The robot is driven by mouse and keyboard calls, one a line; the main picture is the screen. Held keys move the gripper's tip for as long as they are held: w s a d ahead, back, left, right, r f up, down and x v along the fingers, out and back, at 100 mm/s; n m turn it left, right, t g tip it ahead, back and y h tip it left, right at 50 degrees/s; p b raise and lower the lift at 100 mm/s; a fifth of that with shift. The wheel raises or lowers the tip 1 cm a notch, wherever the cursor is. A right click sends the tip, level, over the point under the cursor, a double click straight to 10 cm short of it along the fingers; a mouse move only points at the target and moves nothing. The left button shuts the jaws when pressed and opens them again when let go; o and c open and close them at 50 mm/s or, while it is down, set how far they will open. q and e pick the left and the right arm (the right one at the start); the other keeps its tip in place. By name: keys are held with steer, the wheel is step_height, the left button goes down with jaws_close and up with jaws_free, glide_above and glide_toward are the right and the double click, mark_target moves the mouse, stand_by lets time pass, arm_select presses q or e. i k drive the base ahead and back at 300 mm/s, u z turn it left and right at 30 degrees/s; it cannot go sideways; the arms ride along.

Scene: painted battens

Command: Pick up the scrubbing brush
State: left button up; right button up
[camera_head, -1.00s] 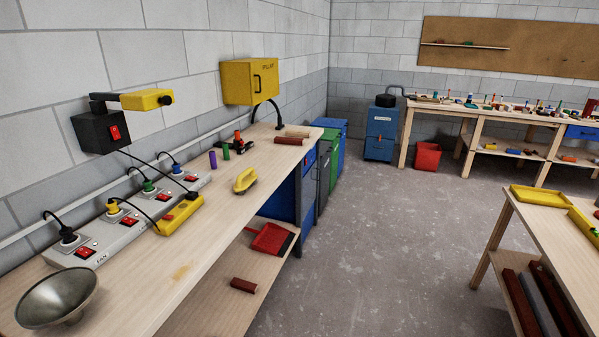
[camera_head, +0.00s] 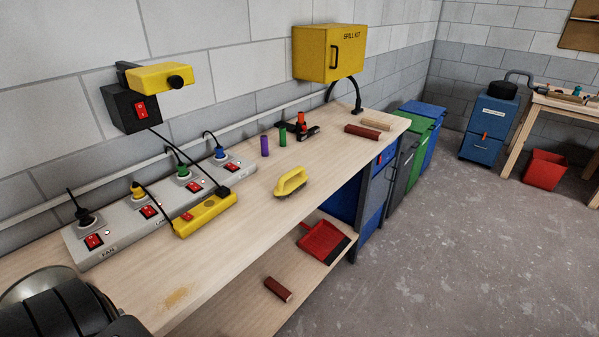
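The scrubbing brush (camera_head: 291,182) has a yellow arched handle. It lies on the wooden workbench (camera_head: 237,227) near its front edge, to the right of the yellow power block. Nothing touches it. A dark rounded part of my own arm shows in the bottom left corner, well away from the brush, but no gripper fingers are visible there. My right gripper is not in the picture.
A white socket strip (camera_head: 124,226) and yellow power block (camera_head: 205,214) lie left of the brush. Purple (camera_head: 265,145) and green (camera_head: 283,137) cylinders stand behind it. A metal bowl-shaped thing (camera_head: 35,283) is partly hidden by my arm. A red dustpan (camera_head: 322,241) lies on the lower shelf.

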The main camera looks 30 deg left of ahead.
mark_target(290, 181)
steer(key=u, duration=0.45)
steer(key=i, duration=0.85)
steer(key=u, duration=1.15)
steer(key=i, duration=0.5)
steer(key=u, duration=0.55)
